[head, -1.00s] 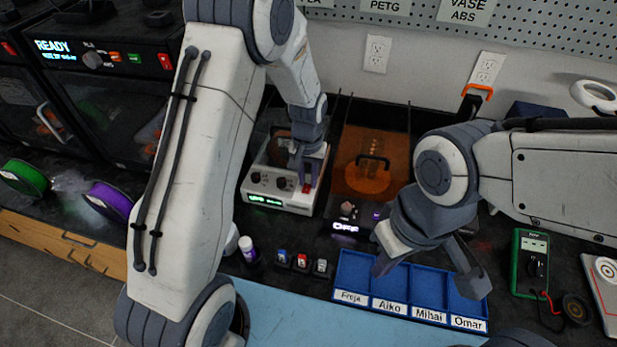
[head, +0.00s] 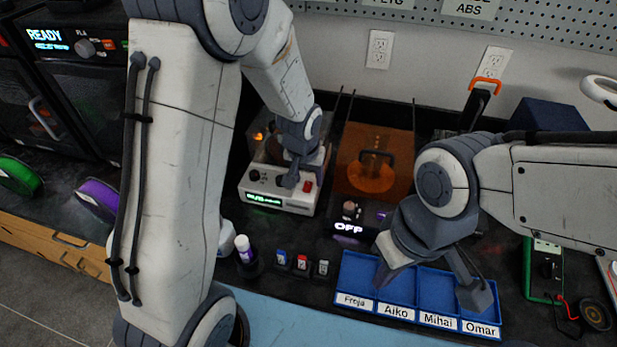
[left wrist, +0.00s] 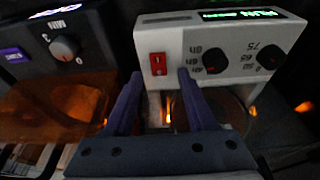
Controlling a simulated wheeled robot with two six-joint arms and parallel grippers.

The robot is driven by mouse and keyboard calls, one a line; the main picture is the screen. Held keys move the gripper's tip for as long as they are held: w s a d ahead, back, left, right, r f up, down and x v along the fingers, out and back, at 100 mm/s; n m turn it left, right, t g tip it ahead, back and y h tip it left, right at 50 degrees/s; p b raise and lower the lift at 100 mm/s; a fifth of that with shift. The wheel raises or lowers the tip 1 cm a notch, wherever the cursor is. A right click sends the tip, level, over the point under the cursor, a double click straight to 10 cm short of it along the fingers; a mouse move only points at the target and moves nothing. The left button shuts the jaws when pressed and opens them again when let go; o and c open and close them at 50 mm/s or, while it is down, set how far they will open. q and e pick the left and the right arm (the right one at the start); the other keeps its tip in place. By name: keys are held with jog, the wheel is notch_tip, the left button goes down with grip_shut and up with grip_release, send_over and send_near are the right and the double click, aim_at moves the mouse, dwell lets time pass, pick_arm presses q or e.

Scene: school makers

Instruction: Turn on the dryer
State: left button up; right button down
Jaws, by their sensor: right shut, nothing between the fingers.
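The dryer (head: 278,202) is a white box with dark dials, a lit green display (head: 264,199) and a red rocker switch (head: 308,186). In the left wrist view, the dryer's front (left wrist: 186,48) appears upside down, with the red switch (left wrist: 158,64) framed between my fingertips. An orange glow shows at the dryer. My left gripper (head: 300,172) is open and empty just at the switch; I cannot tell whether a finger touches it. My right gripper (head: 432,278) is shut and empty above the blue sorting tray (head: 436,280).
A dark device with an orange cover (head: 370,178) and a display reading OFF stands right of the dryer. A glue stick (head: 244,248) and several small items (head: 301,262) stand in front. A green multimeter (head: 543,270) lies at the right.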

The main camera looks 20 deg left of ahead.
pick_arm(q)
jog(key=v, duration=1)
jog(key=shift+r+p, duration=0.2)
jog(key=shift+p, duration=0.1)
jog(key=shift+s+d, duration=0.1)
jog(key=shift+s, duration=0.05)
jog(key=s+d+r+m+g, duration=0.1)
jog(key=s+d+m, duration=0.1)
jog(key=s, duration=0.5)
jog(key=s+d+r+m+g+p, duration=0.1)
jog(key=s+d, duration=0.3)
jog(key=s, duration=0.4)
jog(key=s+d+r+m+g+h, duration=0.1)
jog(key=s+d+m, duration=0.1)
jog(key=s+m, duration=0.2)
jog(key=s, duration=0.3)
jog(key=shift+s+d+r, duration=0.25)
jog(key=shift+s+d, duration=0.15)
